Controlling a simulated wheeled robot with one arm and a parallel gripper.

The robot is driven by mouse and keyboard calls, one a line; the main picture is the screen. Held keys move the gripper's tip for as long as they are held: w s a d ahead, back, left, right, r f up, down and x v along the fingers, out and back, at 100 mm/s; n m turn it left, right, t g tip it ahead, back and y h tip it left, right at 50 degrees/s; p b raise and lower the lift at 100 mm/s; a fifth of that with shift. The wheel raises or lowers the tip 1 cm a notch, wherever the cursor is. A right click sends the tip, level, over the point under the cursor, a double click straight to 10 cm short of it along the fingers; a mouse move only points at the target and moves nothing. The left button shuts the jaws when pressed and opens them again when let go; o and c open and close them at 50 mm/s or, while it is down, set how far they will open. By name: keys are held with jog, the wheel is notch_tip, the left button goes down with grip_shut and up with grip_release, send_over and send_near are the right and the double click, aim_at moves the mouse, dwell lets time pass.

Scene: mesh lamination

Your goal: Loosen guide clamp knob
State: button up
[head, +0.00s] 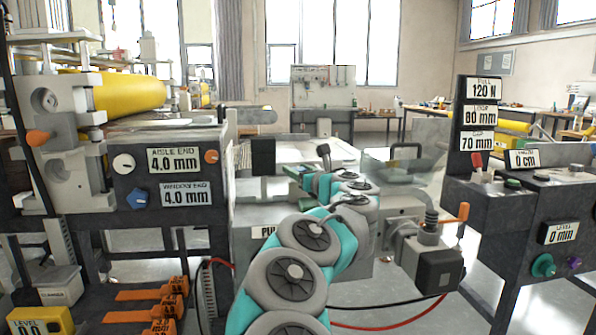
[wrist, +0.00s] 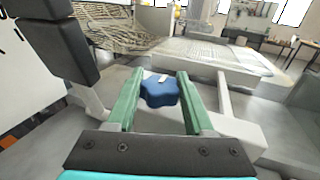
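A blue lobed knob (wrist: 159,91) with a small pale tab on top shows in the wrist view, framed between the two green fingers of my gripper (wrist: 160,76). The fingers are spread apart, one on each side of the knob. I cannot tell whether they touch it or how far below or beyond them it sits. In the head view my gripper (head: 300,174) is at the middle of the machine, largely hidden by my own arm. The knob between the fingers cannot be made out there.
At left is a roller stand with a yellow roll (head: 128,92) and a panel with another blue knob (head: 137,198). A control console (head: 540,205) stands at right. In the wrist view, a dark block (wrist: 60,48) is close on the left and mesh (wrist: 115,30) lies beyond.

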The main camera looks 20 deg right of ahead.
aim_at(298, 168)
jog(key=shift+o, duration=0.9)
jog(key=shift+r, duration=0.1)
jog(key=shift+r, duration=1.55)
jog(key=shift+s+a+r, duration=0.1)
jog(key=shift+r, duration=0.05)
jog(key=s+a+b, duration=0.1)
jog(key=s+a, duration=0.1)
jog(key=s, duration=0.5)
jog(key=s+a+r+b, duration=0.1)
jog(key=s+a, duration=0.1)
jog(key=s, duration=0.6)
jog(key=shift+a+r, duration=0.15)
jog(key=shift+r, duration=0.1)
